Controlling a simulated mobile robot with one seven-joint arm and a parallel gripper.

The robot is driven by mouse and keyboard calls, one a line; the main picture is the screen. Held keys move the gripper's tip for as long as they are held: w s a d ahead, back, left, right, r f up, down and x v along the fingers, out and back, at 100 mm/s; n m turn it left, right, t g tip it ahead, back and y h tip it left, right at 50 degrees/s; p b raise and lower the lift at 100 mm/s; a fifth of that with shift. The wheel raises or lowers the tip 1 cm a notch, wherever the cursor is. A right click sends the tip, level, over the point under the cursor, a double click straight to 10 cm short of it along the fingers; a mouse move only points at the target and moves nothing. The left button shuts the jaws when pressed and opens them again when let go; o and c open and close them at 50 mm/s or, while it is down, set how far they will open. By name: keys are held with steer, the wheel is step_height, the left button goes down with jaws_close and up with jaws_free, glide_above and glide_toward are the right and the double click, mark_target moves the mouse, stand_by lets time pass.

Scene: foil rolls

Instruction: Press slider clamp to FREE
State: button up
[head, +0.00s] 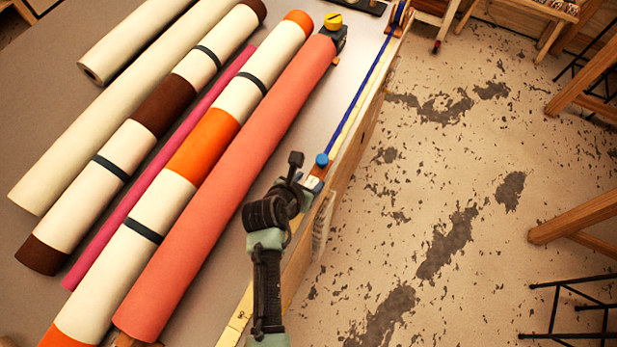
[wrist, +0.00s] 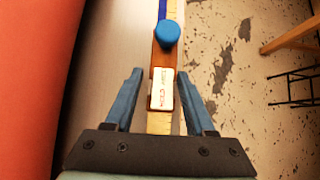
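The slider clamp (wrist: 164,56) is a brown block on a rail along the table's right edge. It has a round blue knob (wrist: 167,34) on its far end and a white label with reddish lettering (wrist: 161,90), too small to read surely. The blue knob also shows in the head view (head: 322,160), just beyond my gripper (head: 304,176). In the wrist view my gripper (wrist: 160,74) is open, its two fingers on either side of the label with gaps on both sides. The knob lies ahead of the fingertips. I cannot tell the height of the fingers above the clamp.
A salmon roll (head: 228,190) lies left of the rail, with several other rolls beside it. A yellow-topped dark device (head: 333,28) stands at the roll's far end. A blue strip (head: 365,90) runs along the rail. Wooden stools (head: 575,222) stand on the worn floor at right.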

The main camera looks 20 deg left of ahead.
steer(key=shift+s+d+f, duration=0.2)
steer(key=shift+d+f, duration=0.1)
steer(key=shift+d, duration=0.1)
steer(key=shift+s+r, duration=0.25)
steer(key=shift+r, duration=0.2)
steer(key=v, duration=1.2)
steer(key=shift+a+r+b, duration=0.2)
steer(key=shift+a+b, duration=0.1)
steer(key=shift+a, duration=0.05)
steer(key=shift+w, duration=0.1)
